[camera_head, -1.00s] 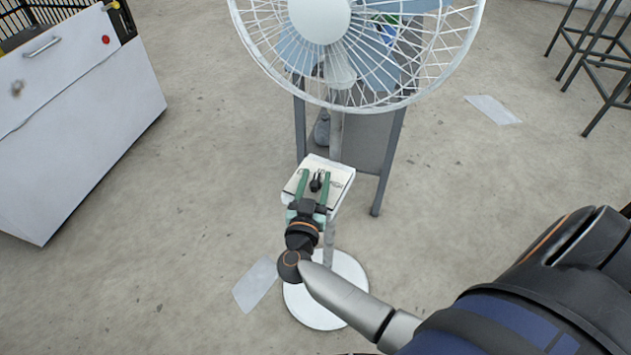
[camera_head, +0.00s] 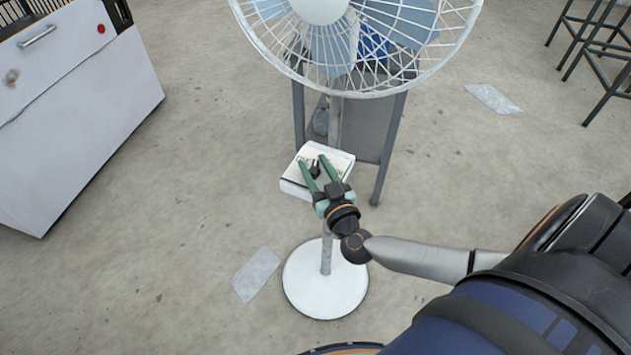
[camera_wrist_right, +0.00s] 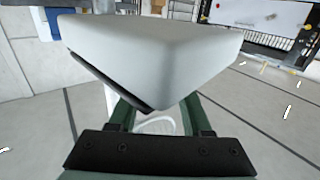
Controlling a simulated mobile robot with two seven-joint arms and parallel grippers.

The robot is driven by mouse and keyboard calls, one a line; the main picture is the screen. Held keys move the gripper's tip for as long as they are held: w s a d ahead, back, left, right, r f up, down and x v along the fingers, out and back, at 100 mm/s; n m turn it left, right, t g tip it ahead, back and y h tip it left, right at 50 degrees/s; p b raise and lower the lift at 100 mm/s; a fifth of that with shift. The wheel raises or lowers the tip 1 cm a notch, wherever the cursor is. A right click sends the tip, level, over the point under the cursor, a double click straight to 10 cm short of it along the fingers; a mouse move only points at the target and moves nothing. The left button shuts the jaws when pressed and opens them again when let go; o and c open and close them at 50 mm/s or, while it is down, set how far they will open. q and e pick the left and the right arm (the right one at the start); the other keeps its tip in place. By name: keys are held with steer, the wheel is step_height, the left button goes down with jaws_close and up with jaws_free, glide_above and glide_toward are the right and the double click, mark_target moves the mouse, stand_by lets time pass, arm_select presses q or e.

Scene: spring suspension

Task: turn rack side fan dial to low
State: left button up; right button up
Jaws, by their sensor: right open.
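The white pedestal fan (camera_head: 335,110) stands in the middle of the head view. Its pole carries a white control box (camera_head: 290,188) with a pale sloped face. A small black dial (camera_head: 315,171) sits on that face. My right gripper (camera_head: 318,163) is open, its two green fingers reaching over the face, one on each side of the dial. Contact with the dial cannot be told. In the right wrist view the control box (camera_wrist_right: 150,45) fills the top and hides the fingertips and dial. The dial's marks are too small to read. My left gripper is not in view.
A grey table (camera_head: 360,135) stands behind the fan. A white cabinet (camera_head: 70,110) is at the left and dark stools (camera_head: 600,50) are at the top right.

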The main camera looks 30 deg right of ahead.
steer(key=shift+f+n+y+b, duration=0.2)
steer(key=shift+n+y+b, duration=0.6)
steer(key=shift+b, duration=1.3)
steer(key=shift+f+n+y+b, duration=0.2)
steer(key=shift+n+y+b, duration=0.3)
steer(key=shift+y+b, duration=1.1)
steer(key=s+p, duration=0.1)
steer(key=s, duration=1.2)
steer(key=a+n+y+p, duration=0.25)
steer(key=a+y, duration=0.25)
steer(key=a, duration=0.6)
steer(key=s+a+f+g+h, duration=0.1)
steer(key=s+f+g, duration=0.2)
steer(key=f, duration=0.6)
steer(key=s+a+f+g+h+p, duration=0.1)
steer(key=s+f+g+h, duration=0.1)
steer(key=f+g, duration=0.3)
steer(key=shift+s+f+m+h, duration=0.35)
steer(key=shift+s+f, duration=0.4)
steer(key=shift+f, duration=1.35)
